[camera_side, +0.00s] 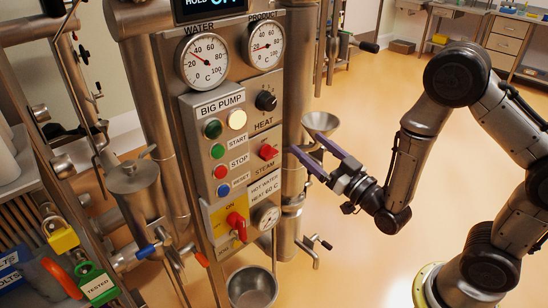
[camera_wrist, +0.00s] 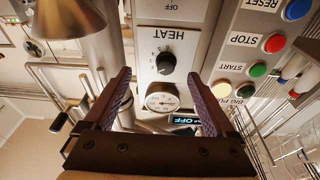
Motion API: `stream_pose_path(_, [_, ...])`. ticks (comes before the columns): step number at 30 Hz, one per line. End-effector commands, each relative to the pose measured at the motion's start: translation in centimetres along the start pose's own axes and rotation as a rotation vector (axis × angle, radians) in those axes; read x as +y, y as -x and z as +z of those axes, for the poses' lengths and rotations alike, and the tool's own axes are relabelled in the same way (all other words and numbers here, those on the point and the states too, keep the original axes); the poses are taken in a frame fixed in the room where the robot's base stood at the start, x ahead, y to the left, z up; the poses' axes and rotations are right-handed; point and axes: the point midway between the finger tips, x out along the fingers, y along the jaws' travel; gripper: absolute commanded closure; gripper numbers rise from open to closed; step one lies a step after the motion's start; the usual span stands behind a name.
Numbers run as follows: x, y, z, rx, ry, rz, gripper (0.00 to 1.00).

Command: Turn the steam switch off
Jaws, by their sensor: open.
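The steam switch (camera_side: 268,152) is a small red knob above the STEAM label on the panel's right column, below the black HEAT knob (camera_side: 266,101). Its pointing direction is too small to read surely. My gripper (camera_side: 305,143) is open and empty to the right of the switch, with its purple fingers pointing at the panel and apart from the switch. In the wrist view, which is upside down, the fingers (camera_wrist: 160,78) frame the HEAT knob (camera_wrist: 166,60) and a gauge. An OFF mark shows at the top edge there; the red switch is out of that view.
Left of the switch are the START, STOP (camera_side: 218,172) and RESET buttons. A metal funnel (camera_side: 320,123) stands behind the fingers. Open floor lies to the right.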

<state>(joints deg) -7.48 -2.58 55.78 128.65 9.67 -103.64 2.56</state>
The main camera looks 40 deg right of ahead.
Motion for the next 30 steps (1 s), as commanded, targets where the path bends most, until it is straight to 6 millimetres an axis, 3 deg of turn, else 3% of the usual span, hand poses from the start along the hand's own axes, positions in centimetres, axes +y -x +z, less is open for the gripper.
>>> stream_pose_path(1, [-0.1,1.1,2.5,-0.052,0.012,-0.008,0.1])
stream_pose_path(4, [-0.3,2.9,6.1,-0.151,0.028,-0.018,0.1])
stream_pose_path(7, [-0.4,3.9,7.8,-0.201,0.035,-0.027,0.1])
stream_pose_path(11, [-0.7,3.4,8.2,-0.208,0.035,-0.033,0.1])
stream_pose_path(30, [-0.9,-7.4,10.3,-0.205,0.035,-0.033,0.1])
